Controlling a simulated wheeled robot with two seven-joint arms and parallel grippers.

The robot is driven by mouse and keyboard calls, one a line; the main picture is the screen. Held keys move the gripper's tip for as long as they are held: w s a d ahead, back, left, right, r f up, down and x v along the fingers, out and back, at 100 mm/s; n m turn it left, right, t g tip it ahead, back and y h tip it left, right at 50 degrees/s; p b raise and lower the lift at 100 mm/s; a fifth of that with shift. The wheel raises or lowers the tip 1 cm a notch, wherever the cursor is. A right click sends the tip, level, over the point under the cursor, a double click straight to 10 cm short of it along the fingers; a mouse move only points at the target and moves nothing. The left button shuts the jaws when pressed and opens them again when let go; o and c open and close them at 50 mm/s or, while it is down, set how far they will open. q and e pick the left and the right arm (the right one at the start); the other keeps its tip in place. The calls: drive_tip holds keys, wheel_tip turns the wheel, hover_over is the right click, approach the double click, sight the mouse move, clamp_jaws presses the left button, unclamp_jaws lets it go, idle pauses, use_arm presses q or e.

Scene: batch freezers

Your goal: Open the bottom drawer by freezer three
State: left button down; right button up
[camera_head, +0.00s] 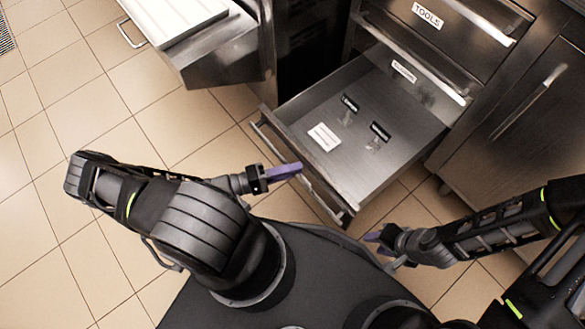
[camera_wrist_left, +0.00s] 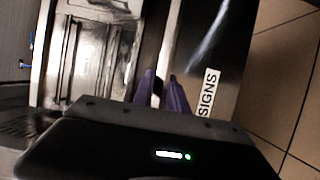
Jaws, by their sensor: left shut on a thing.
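The bottom drawer (camera_head: 345,172) is pulled well out of the steel cabinet, with its inside in view. Its bar handle (camera_head: 300,172) runs along the drawer front. My left gripper (camera_head: 288,171), with purple fingers, is shut on this handle. In the left wrist view the two purple fingers (camera_wrist_left: 161,92) stand on either side of the pale bar, beside a "SIGNS" label (camera_wrist_left: 208,93) on the drawer front. My right gripper (camera_head: 372,237) is near the drawer's near right corner, apart from it. Its jaw gap is not clear.
Inside the drawer lie a white card (camera_head: 324,137) and two small black-labelled items (camera_head: 350,103) (camera_head: 380,131). Above it is a closed "TOOLS" drawer (camera_head: 440,35). A steel unit with a white top (camera_head: 180,18) stands at upper left. Tiled floor (camera_head: 60,200) is clear at left.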

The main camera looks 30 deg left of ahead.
use_arm(q)
drive_tip(key=shift+a, duration=0.1)
drive_tip(key=c, duration=1.3)
unclamp_jaws()
drive_tip(key=v, duration=0.7)
drive_tip(key=shift+s+a+p, duration=0.2)
drive_tip(key=shift+s+p, duration=0.1)
drive_tip(key=shift+p, duration=0.1)
